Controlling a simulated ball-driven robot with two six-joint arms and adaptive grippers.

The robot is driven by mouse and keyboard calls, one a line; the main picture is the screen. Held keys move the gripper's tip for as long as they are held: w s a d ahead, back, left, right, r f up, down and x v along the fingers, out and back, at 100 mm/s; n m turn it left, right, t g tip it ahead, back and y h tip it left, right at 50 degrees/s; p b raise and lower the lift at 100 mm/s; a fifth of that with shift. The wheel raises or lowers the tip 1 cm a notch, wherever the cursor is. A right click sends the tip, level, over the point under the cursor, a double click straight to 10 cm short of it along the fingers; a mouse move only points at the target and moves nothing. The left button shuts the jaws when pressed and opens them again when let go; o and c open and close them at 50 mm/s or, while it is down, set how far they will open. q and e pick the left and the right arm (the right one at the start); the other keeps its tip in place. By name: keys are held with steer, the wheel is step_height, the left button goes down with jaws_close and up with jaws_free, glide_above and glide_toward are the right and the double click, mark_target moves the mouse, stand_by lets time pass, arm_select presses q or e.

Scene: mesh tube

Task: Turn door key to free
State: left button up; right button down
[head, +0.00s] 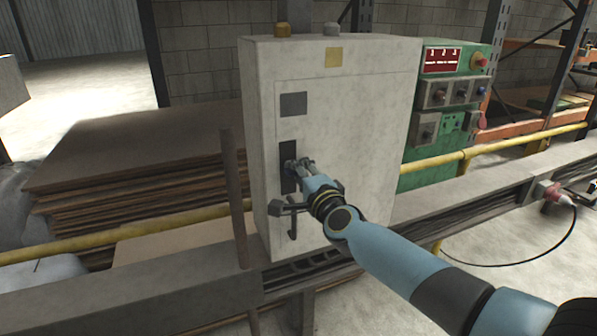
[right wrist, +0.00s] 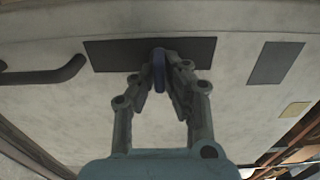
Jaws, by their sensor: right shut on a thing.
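A pale grey cabinet (head: 360,120) stands in the middle of the head view, with a door panel on its front. A dark vertical lock plate (head: 287,158) is on the door's left side. My right gripper (head: 298,166) reaches the plate from the lower right. In the right wrist view, its fingers (right wrist: 160,85) are shut around a small blue key (right wrist: 158,62) at the dark plate (right wrist: 110,54). The key stands edge-on between the fingertips; its tip is hidden. A dark handle (head: 292,222) is below the plate, partly behind my gripper. My left gripper is out of view.
A green control box (head: 440,155) with knobs is to the right of the cabinet. A brown upright post (head: 234,195) stands close to the cabinet's left. A yellow rail (head: 130,232) and stacked boards (head: 140,150) lie on the left.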

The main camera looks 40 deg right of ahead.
steer(key=shift+f, duration=0.1)
stand_by(0.4)
steer(key=c, duration=1.4)
jaws_free()
steer(key=shift+s, duration=0.1)
steer(key=v, duration=1.2)
